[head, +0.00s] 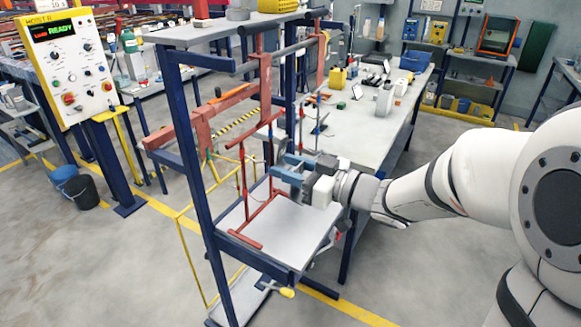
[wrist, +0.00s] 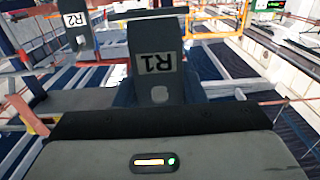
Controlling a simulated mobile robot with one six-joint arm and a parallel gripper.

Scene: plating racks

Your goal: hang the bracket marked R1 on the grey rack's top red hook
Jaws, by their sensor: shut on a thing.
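In the head view the bracket is too small to tell from the blue-grey jaws. A thin red frame with crossbars (head: 243,190) stands just left of my gripper, above a pale tray. I cannot tell which part is the grey rack's top hook, nor whether the bracket touches it.
Another bracket marked R2 (wrist: 75,30) hangs at the upper left in the wrist view. A dark blue stand (head: 196,160) with red bars and the pale tray (head: 283,226) surrounds the frame. A cluttered workbench (head: 350,125) lies behind my gripper.

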